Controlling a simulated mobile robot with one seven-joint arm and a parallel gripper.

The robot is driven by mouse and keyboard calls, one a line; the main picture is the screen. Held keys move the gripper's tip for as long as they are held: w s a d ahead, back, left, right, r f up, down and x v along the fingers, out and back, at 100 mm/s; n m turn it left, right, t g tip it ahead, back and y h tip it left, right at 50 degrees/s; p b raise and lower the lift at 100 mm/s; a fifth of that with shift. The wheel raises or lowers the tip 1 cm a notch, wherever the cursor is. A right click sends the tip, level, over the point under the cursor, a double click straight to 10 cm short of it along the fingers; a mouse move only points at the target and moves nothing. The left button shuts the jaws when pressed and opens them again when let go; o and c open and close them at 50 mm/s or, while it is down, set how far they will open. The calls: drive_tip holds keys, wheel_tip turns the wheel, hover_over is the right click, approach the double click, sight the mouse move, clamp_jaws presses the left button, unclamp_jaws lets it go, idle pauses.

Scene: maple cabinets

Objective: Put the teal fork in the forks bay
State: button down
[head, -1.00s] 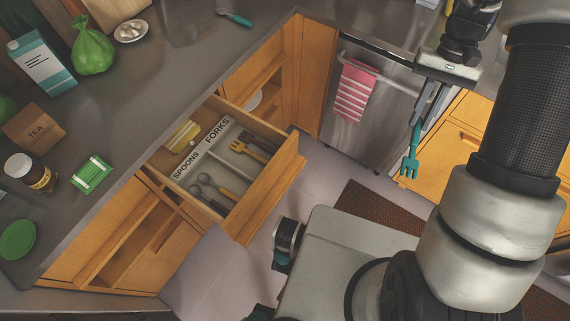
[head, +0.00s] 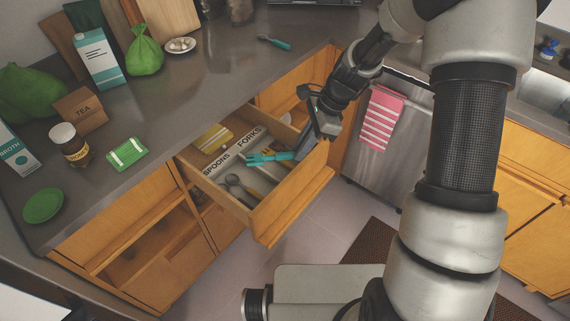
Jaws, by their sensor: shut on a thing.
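The teal fork (head: 266,157) is held roughly level over the open drawer (head: 262,215), its tines pointing left. My gripper (head: 303,147) is shut on its handle at the drawer's right side. The FORKS label (head: 249,138) lies in the drawer just behind the tines. The fork and gripper cover much of the forks bay, so its contents are mostly hidden. How high the fork is above the bay floor I cannot tell. The SPOONS label (head: 217,162) and a spoon (head: 234,181) show in the nearer left bay.
A yellow item (head: 213,137) lies at the drawer's back left. Another teal-handled utensil (head: 274,43) lies on the counter. A tea box (head: 80,109), a jar (head: 69,146) and a green packet (head: 127,153) stand left. A striped towel (head: 381,118) hangs on the dishwasher at right.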

drive_tip(key=a+f+m+t+b, duration=0.1)
drive_tip(key=m, duration=0.1)
drive_tip(key=w+a+f+m+t+b, duration=0.1)
drive_tip(key=m, duration=0.2)
drive_tip(key=w+a+f+m+t+b, duration=0.1)
drive_tip(key=m, duration=0.2)
drive_tip(key=shift+a+f+h, duration=0.25)
drive_tip(key=shift+f+h, duration=0.05)
drive_tip(key=shift+h, duration=0.1)
drive_tip(key=shift+b, duration=0.3)
drive_tip(key=shift+f+b, duration=3.15)
drive_tip(key=shift+f, duration=1.4)
drive_tip(key=c, duration=1.7)
unclamp_jaws()
drive_tip(key=shift+o, duration=0.2)
drive_tip(key=shift+s, duration=0.1)
